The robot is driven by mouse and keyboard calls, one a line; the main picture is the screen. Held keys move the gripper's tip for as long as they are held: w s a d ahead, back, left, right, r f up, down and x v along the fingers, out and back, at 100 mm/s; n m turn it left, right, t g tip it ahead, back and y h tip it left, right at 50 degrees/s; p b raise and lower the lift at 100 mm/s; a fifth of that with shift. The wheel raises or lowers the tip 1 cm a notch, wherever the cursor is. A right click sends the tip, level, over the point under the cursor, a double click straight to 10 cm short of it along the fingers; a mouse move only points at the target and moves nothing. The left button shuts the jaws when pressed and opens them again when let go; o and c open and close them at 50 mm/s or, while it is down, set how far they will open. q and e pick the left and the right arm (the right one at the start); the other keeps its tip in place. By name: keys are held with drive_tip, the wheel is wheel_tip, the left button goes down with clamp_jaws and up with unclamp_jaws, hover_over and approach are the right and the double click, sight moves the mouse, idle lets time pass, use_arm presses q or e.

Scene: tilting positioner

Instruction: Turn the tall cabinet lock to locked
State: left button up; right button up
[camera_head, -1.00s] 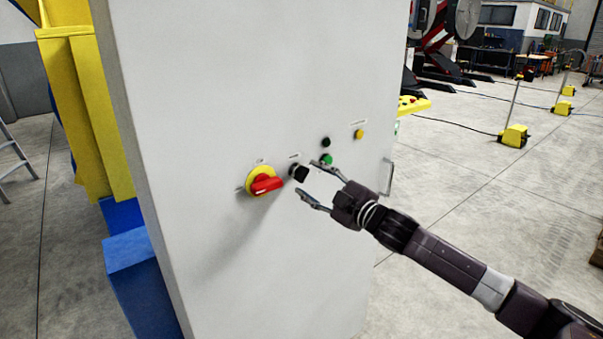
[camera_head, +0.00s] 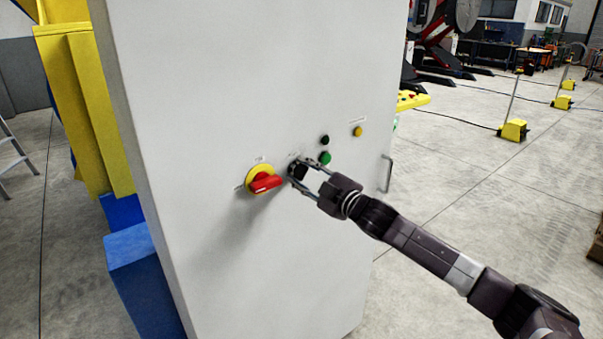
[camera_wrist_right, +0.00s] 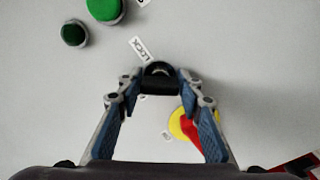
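The tall cabinet (camera_head: 235,95) is light grey and fills the middle of the head view. Its lock is a small black knob (camera_head: 300,172) on the front, right of the red-and-yellow switch. In the right wrist view the lock knob (camera_wrist_right: 158,82) sits at the top centre beside a small label reading LOCK. My right gripper (camera_head: 294,174) has its fingertips on either side of the knob. My left gripper is in neither view.
A red rotary switch on a yellow disc (camera_head: 264,181) is close left of the lock. A door handle (camera_head: 386,174) is at the cabinet's right edge.

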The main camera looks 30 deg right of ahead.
drive_tip(key=c, duration=0.6)
drive_tip(key=m+p, duration=0.2)
drive_tip(key=shift+r+m, duration=0.15)
drive_tip(key=shift+m, duration=0.25)
drive_tip(key=m+p, duration=0.2)
drive_tip(key=m, duration=0.1)
drive_tip(key=shift+m+p, duration=1.05)
drive_tip(key=shift+m, duration=1.45)
drive_tip(key=o, duration=1.2)
drive_tip(key=shift+c, duration=0.2)
